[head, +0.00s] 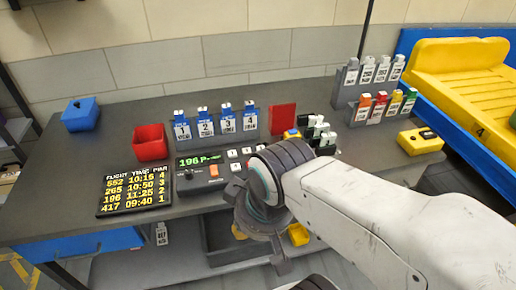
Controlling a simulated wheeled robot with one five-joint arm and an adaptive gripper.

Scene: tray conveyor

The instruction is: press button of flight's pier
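A dark control panel (205,184) lies on the table, left of my arm. Its green display (197,160) reads "196 P-". It has a black knob, an orange button (214,170) and small white keys (233,153), some of them hidden by my arm; their numbers are hard to read. A black flight board (135,190) lists flight 196 at 11:25 with pier 2, beside rows for 552, 265 and 417. My gripper (277,262) hangs low at the table's front edge, right of the panel; its fingers are not clear.
Numbered blue tag holders (206,127) stand behind the panel. A red bin (150,143), a blue bin (80,115) and a red block (282,118) are on the table. Tag racks (366,95) and a yellow box (420,141) stand right. A yellow cart (470,85) is beyond.

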